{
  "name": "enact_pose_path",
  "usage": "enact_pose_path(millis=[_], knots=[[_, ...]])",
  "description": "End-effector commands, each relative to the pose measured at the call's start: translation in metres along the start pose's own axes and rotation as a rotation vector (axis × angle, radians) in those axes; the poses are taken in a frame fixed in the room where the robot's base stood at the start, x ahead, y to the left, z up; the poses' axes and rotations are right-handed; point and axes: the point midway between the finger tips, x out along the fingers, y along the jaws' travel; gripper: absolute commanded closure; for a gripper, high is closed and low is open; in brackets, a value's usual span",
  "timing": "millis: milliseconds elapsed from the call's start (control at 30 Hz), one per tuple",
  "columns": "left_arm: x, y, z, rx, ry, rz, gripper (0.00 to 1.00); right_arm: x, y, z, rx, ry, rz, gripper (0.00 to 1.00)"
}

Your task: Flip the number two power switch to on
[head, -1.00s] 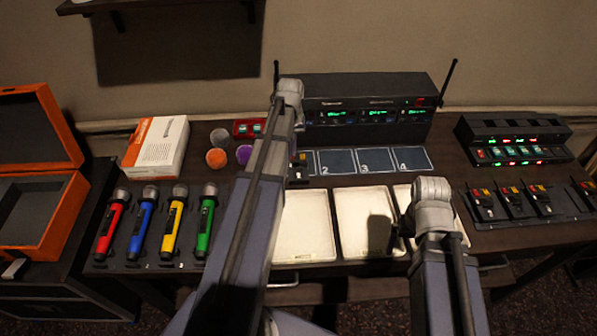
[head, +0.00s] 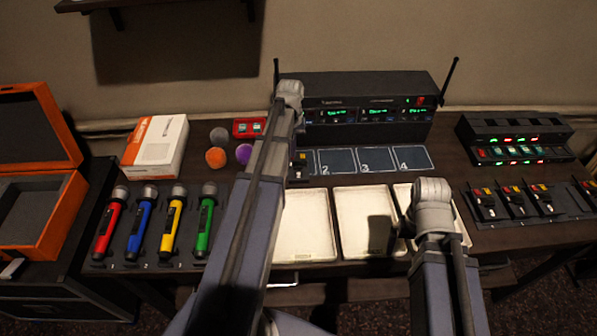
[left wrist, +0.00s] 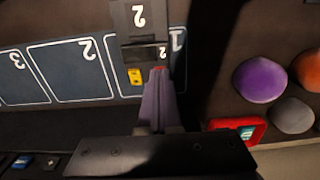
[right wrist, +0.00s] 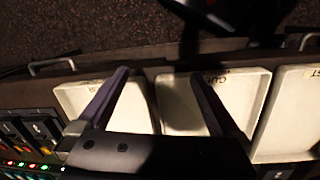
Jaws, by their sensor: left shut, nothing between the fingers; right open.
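A dark pack marked 2 (left wrist: 150,52) lies on the square marked 1 (left wrist: 112,68) in the left wrist view. It has a yellow part (left wrist: 134,76) and a small red part (left wrist: 160,69) at its near end. My left gripper (left wrist: 160,74) is shut and empty, its fingertips at the red part and partly covering it. I cannot tell whether they touch, or which way the switch is set. In the head view the pack (head: 301,160) shows just right of my left arm, which hides part of it. My right gripper (right wrist: 155,78) is open and empty above the pale trays.
Several similar packs (head: 517,198) stand in a rack at right, near a lit charger (head: 520,148). A receiver (head: 370,95) with antennas stands behind the numbered squares. Pale trays (head: 305,258) fill the front. Microphones (head: 141,222) and foam balls (head: 215,157) are left.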

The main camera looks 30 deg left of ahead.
Motion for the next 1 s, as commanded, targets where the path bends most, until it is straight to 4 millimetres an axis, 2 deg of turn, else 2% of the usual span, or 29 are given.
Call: enact_pose_path(millis=[567, 767, 1000], knots=[[0.009, 0.000, 0.000, 0.000, 0.000, 0.000, 1.00, 0.008, -0.001, -0.001, 0.000, 0.000, 0.000, 0.00], [0.003, 0.000, 0.000, 0.000, 0.000, 0.000, 1.00, 0.003, 0.000, 0.000, 0.000, 0.000, 0.000, 0.00], [-0.016, 0.000, 0.000, 0.000, 0.000, 0.000, 1.00, -0.016, 0.002, 0.001, 0.000, 0.000, 0.000, 0.00]])
